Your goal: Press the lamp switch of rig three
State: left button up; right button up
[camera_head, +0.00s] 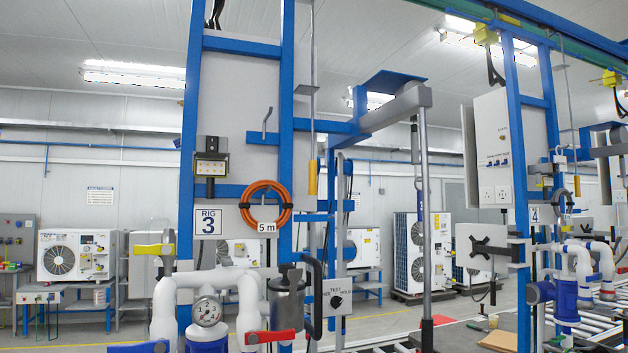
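Rig three is the blue-framed station at the left centre, marked by a white sign reading "RIG 3" (208,222). A small dark-framed lamp-like box (211,166) with a yellowish panel is mounted on its blue post, above the sign. A small dark part hangs just under this box; I cannot tell whether it is the lamp switch. A grey panel with a black knob (336,301), lettered "TEST" and "HOLD", is lower on the rig, right of the sign. Neither of my grippers shows in the head view.
An orange hose coil (266,206) hangs beside the sign. Rig four's sign (534,214) is at the right.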

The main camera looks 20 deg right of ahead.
aim_at(212, 141)
jog(key=l+u, duration=0.15)
jog(key=i+l+u, duration=0.1)
jog(key=i+l, duration=0.25)
jog(key=i+l+u, duration=0.15)
jog(key=i+l, duration=0.15)
jog(key=i+l+u, duration=0.1)
jog(key=i+l, duration=0.2)
jog(key=l, duration=0.2)
